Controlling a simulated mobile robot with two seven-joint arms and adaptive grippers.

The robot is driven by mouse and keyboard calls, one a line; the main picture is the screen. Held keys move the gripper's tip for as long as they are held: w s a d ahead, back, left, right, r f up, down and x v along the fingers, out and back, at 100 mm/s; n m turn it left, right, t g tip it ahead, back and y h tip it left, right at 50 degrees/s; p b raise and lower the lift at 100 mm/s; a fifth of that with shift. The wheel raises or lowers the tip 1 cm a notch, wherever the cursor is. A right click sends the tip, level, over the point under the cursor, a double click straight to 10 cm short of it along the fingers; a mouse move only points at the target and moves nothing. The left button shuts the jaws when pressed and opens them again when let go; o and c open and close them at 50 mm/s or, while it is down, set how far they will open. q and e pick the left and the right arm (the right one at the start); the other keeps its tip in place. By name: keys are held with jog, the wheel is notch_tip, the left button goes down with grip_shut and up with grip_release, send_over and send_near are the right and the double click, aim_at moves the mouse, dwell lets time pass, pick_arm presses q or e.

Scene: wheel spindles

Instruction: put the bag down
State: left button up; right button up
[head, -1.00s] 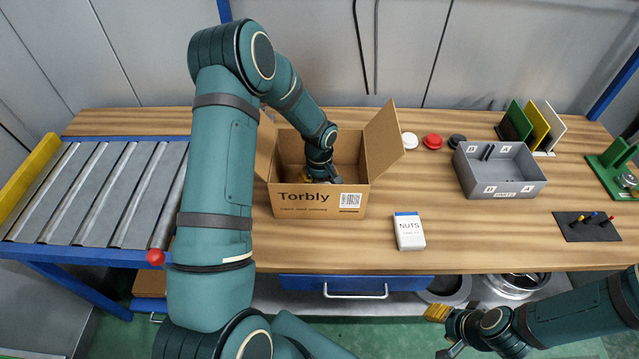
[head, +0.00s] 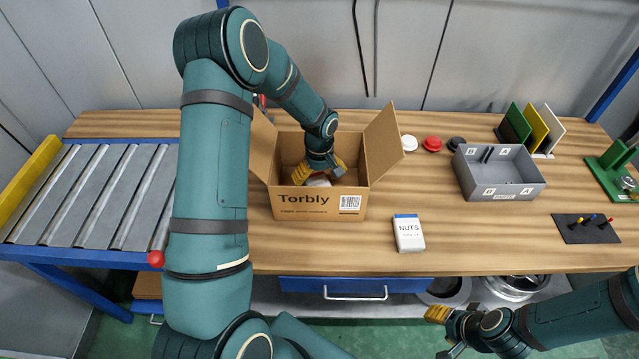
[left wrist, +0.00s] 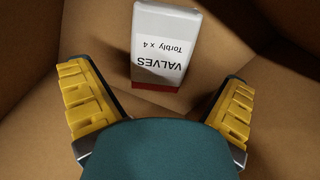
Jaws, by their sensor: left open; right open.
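A white packet with a red end, marked VALVES (left wrist: 165,45), shows in the left wrist view and lies inside the open cardboard Torbly box (head: 285,208). In the head view only a small white part of it (head: 318,182) shows behind the box's front wall. My left gripper (head: 319,175) is down in the box, open, with its yellow-padded fingers spread apart. In the left wrist view the packet is clear of both fingers. My right gripper (head: 440,333) is open and empty in front of the table.
A white NUTS packet (head: 409,234) stands right of the box. A grey divided bin (head: 505,189), red, white and dark round pieces, and a dark mat with pegs (head: 587,235) are further right. A roller conveyor (head: 85,200) is at left. The box flaps stand open.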

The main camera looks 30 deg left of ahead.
aim_at(320, 185)
pick_arm(q)
notch_tip(320, 185, up, 8)
jog(key=shift+p, duration=0.3)
dwell(0.4)
